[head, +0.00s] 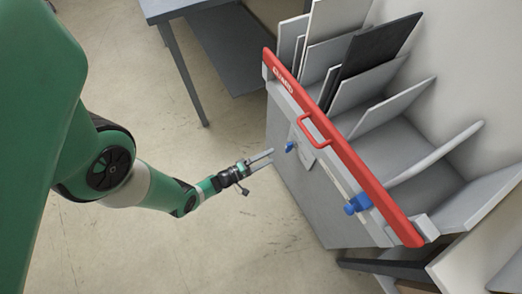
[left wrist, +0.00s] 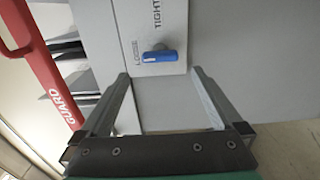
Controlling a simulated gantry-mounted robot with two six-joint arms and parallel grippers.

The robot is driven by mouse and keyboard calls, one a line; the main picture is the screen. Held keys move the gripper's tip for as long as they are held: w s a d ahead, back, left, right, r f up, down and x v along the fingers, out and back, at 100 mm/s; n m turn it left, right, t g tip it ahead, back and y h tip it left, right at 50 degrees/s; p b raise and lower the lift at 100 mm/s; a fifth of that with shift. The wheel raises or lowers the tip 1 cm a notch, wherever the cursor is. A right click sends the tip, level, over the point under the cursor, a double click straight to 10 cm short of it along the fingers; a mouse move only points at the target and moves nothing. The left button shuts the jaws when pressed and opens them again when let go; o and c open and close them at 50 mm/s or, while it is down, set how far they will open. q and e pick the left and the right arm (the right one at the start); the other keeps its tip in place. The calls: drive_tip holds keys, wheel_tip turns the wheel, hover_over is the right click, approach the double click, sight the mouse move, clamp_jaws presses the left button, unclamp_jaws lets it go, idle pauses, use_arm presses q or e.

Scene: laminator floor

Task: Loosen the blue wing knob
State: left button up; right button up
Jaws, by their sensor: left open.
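Two blue wing knobs sit on the front of the grey cabinet (head: 290,190): a left one (head: 290,146) and a right one (head: 357,203). My left gripper (head: 271,158) is open, with its fingers pointing at the left knob from a short distance. In the left wrist view a blue wing knob (left wrist: 160,56) lies crosswise on a pale plate marked LOOSE and TIGHT. It shows beyond and between the open fingertips (left wrist: 160,74), with nothing held between them. My right gripper is not in view.
A red guard bar (head: 340,140) with a handle (head: 314,130) runs along the cabinet's top front edge, above the knobs. Grey and black panels (head: 372,58) stand in slots behind it. A grey table (head: 165,8) stands at the back. The floor left of the cabinet is clear.

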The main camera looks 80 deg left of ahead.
use_arm(q)
drive_tip(key=v, duration=0.3)
drive_tip(key=shift+s+d, duration=0.15)
drive_tip(key=shift+s, duration=0.1)
idle(0.5)
